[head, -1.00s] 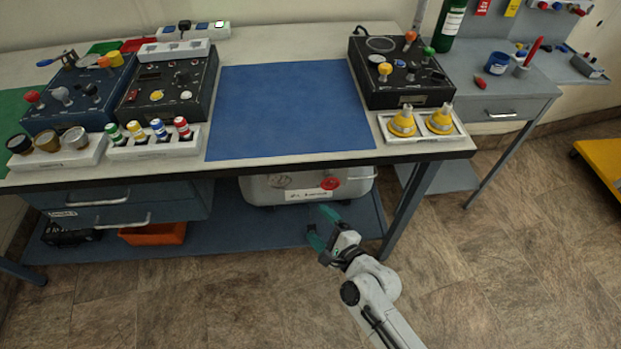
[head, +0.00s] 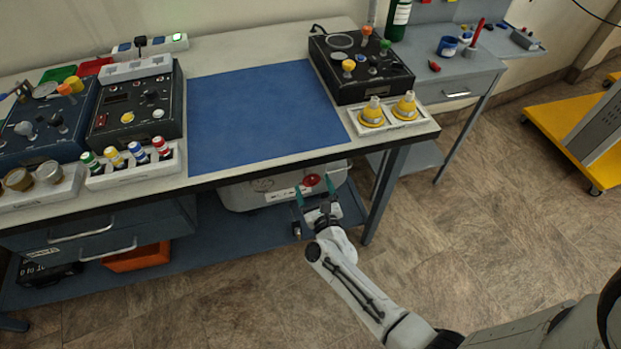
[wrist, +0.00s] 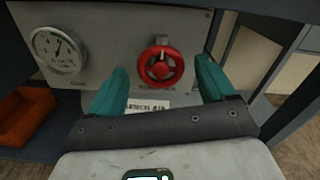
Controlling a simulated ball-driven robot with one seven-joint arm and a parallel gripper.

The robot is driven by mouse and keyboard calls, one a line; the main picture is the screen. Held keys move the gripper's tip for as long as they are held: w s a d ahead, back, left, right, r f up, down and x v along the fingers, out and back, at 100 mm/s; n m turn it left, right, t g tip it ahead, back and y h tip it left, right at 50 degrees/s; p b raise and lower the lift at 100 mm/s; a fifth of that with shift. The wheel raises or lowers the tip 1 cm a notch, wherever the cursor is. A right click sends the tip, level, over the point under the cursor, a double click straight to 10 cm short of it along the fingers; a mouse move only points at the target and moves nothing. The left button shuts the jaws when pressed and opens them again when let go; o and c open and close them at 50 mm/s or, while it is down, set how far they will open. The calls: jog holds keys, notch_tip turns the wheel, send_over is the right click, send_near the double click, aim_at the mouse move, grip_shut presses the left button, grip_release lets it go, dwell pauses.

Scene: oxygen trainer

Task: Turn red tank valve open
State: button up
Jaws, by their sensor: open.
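The red tank valve (wrist: 161,66) is a round handwheel with a pale mark on its upper spoke, set on a light panel. In the head view it is the small red disc (head: 312,181) under the table. My gripper (head: 314,188) has teal fingers and is open and empty in front of the panel. In the wrist view the open fingers (wrist: 160,85) stand left and right of the valve, with gaps on both sides. I cannot tell how far the fingertips are from it in depth.
A dial gauge (wrist: 57,51) is left of the valve. The tabletop with its blue mat (head: 260,115) overhangs the panel. A table leg (head: 383,197) stands to the right, and an orange bin (head: 138,257) is on the lower shelf at left. The floor in front is clear.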

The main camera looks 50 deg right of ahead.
aim_at(312, 182)
jog(key=shift+x, duration=1.65)
jog(key=shift+c, duration=0.5)
jog(key=c, duration=0.9)
jog(key=shift+c, duration=0.2)
